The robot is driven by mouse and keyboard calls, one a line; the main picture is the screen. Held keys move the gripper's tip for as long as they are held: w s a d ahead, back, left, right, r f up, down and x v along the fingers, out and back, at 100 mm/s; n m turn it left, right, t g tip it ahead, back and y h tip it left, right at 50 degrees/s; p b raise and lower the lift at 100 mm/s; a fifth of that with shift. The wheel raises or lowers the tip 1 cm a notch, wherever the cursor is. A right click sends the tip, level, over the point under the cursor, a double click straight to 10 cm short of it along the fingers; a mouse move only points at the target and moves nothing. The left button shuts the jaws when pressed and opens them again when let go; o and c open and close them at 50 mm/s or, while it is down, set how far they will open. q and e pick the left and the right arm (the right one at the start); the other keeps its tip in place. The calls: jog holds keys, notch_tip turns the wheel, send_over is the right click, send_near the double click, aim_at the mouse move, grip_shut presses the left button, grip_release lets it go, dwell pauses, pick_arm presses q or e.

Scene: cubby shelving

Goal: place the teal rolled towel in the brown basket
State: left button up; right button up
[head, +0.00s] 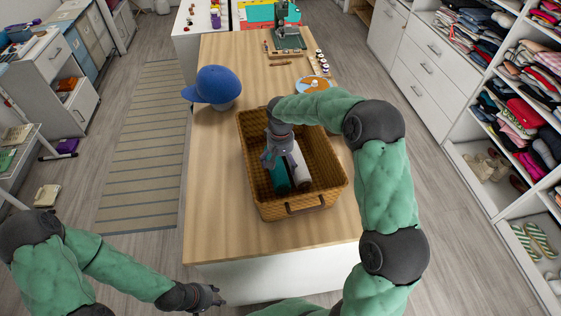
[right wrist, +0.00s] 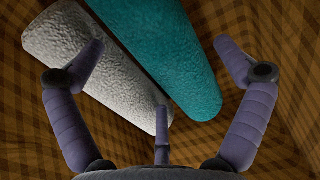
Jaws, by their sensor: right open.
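The brown basket (head: 257,196) stands on the wooden table, and its checked inside fills the right wrist view (right wrist: 285,125). The teal rolled towel (head: 279,181) lies inside it, partly hidden by my right gripper in the head view. In the right wrist view the teal towel (right wrist: 170,50) lies beside a white rolled towel (right wrist: 75,45). My right gripper (head: 274,160) is inside the basket over the towels. Its fingers (right wrist: 160,55) are spread open with nothing held. My left gripper (head: 205,297) is low, in front of the table's near edge; its fingers are too small to read.
A blue cap (head: 213,86) stands on the table left of the basket. A plate (head: 313,85), small jars (head: 319,63) and a sewing machine (head: 286,25) are farther back. The table (head: 220,230) is bare in front and to the left of the basket.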

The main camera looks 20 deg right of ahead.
aim_at(281, 162)
jog(key=shift+r, duration=0.1)
jog(key=shift+r, duration=0.3)
notch_tip(281, 162, up, 12)
jog(key=p, duration=0.2)
jog(key=shift+r+p, duration=0.2)
jog(key=shift+p, duration=0.2)
